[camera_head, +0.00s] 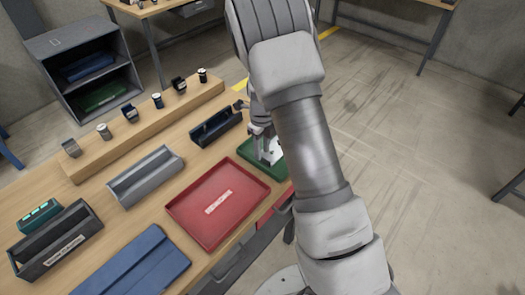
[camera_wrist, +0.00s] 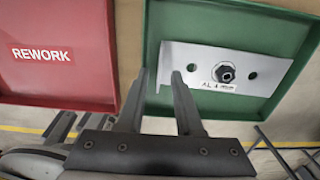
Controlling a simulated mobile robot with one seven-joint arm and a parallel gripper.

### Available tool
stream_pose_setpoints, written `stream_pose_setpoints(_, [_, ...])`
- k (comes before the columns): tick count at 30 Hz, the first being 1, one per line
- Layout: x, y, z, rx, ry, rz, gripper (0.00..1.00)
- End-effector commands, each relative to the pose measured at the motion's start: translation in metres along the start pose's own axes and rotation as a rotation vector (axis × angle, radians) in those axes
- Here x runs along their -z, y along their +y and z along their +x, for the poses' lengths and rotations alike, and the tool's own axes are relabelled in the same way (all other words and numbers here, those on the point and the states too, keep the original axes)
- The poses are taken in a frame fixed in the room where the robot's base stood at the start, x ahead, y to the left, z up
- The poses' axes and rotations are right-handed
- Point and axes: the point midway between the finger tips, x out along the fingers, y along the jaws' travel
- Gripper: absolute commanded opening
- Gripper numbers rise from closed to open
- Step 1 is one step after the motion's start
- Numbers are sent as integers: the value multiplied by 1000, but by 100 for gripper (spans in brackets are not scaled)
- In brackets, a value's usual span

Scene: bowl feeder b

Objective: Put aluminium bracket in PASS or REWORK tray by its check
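The aluminium bracket (camera_wrist: 210,62) is a pale flat plate with two holes, a dark hexagonal fitting in its middle and a small label starting "AL". It lies inside the green tray (camera_wrist: 302,50). In the head view the bracket (camera_head: 271,150) shows pale in the green tray (camera_head: 250,155), partly behind my arm. The red tray (camera_wrist: 60,90), marked REWORK, is beside it on the left; it also shows in the head view (camera_head: 190,207). My gripper (camera_wrist: 160,74) has its fingers apart, over the bracket's left end, with nothing visibly clamped. No PASS lettering shows.
A dark blue holder (camera_head: 216,128), a grey trough (camera_head: 146,177) and a blue tray (camera_head: 135,265) stand on the wooden bench. A raised wooden strip (camera_head: 95,165) carries several small parts. A black box (camera_head: 55,240) is at the left. A shelf unit (camera_head: 80,65) stands behind.

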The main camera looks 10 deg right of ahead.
Motion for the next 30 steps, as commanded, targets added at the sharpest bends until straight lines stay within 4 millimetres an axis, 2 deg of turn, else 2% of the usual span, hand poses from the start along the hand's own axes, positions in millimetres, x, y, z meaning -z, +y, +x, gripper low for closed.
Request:
stream_pose_setpoints(3, [-2, 0, -29, 4, -6, -2, 34])
stream_pose_setpoints(9, [-1, 0, -74, 4, -5, -1, 34])
stream_pose_setpoints(13, [-1, 0, -95, 3, -4, 0, 34])
stream_pose_setpoints(20, [2, 1, -116, 2, -9, -23, 34])
stream_pose_setpoints(25, [16, 11, -151, 3, -63, -224, 34])
stream_pose_setpoints(30, [44, 33, -199, 41, -137, -583, 34])
